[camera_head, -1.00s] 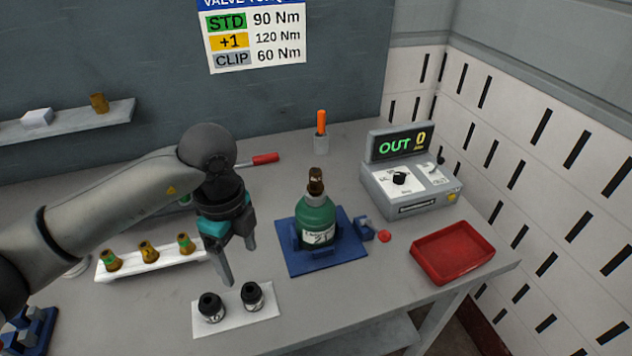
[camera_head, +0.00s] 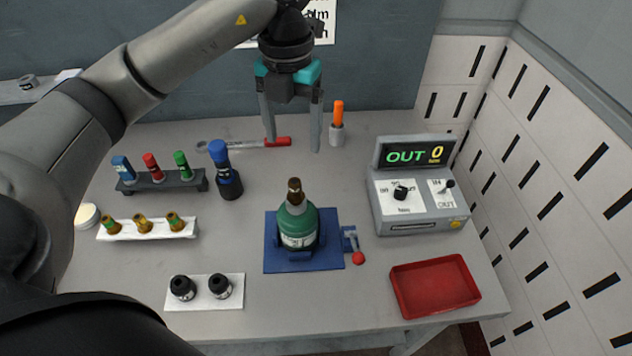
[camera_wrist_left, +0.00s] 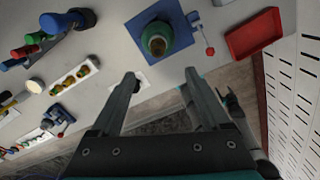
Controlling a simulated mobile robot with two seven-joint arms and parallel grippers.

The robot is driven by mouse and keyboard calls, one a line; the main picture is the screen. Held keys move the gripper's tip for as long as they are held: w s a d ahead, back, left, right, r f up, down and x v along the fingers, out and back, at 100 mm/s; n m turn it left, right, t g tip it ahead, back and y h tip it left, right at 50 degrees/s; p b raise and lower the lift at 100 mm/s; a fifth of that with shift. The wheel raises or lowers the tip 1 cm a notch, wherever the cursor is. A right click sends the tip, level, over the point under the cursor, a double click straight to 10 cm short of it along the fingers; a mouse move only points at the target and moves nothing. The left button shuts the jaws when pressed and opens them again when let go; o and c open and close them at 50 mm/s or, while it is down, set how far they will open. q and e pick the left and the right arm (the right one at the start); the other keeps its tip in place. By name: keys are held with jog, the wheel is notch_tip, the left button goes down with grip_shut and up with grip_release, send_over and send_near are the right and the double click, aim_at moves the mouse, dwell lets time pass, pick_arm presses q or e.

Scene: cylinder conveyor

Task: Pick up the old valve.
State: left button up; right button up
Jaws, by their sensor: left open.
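The old valve (camera_head: 294,190) is a dark brownish fitting on top of a green cylinder (camera_head: 298,225). The cylinder stands upright in a blue fixture (camera_head: 329,260) on the bench. In the left wrist view the valve (camera_wrist_left: 157,45) shows from above, beyond the fingers. My left gripper (camera_head: 292,146) is open and empty, raised above and behind the cylinder in the head view, its fingers pointing down and apart from the valve. What seems to be my right gripper (camera_wrist_left: 229,98) shows small and dark in the left wrist view; its jaws are unclear.
A red tray (camera_head: 435,312) and a control box reading OUT 0 (camera_head: 415,185) are at the right. A red lever knob (camera_head: 358,258) sits beside the fixture. A blue-capped bottle (camera_head: 226,180), brass valves in a white rack (camera_head: 185,233) and black fittings (camera_head: 183,288) stand left.

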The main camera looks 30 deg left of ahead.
aim_at(294, 181)
pick_arm(q)
notch_tip(294, 181, down, 8)
jog(key=shift+s+a+f+p, duration=0.1)
jog(key=shift+s+p, duration=0.05)
jog(key=shift+p, duration=0.2)
jog(key=shift+f, duration=0.9)
notch_tip(294, 181, down, 4)
jog(key=shift+a+f+p, duration=0.1)
jog(key=shift+f+p, duration=0.05)
jog(key=shift+p, duration=0.5)
pick_arm(e)
jog(key=shift+s+a+r, duration=0.15)
jog(key=shift+r, duration=0.35)
jog(key=shift+s+a+r, duration=0.15)
jog(key=shift+r, duration=0.35)
pick_arm(q)
jog(key=shift+c, duration=0.2)
jog(key=shift+w, duration=0.2)
grip_shut()
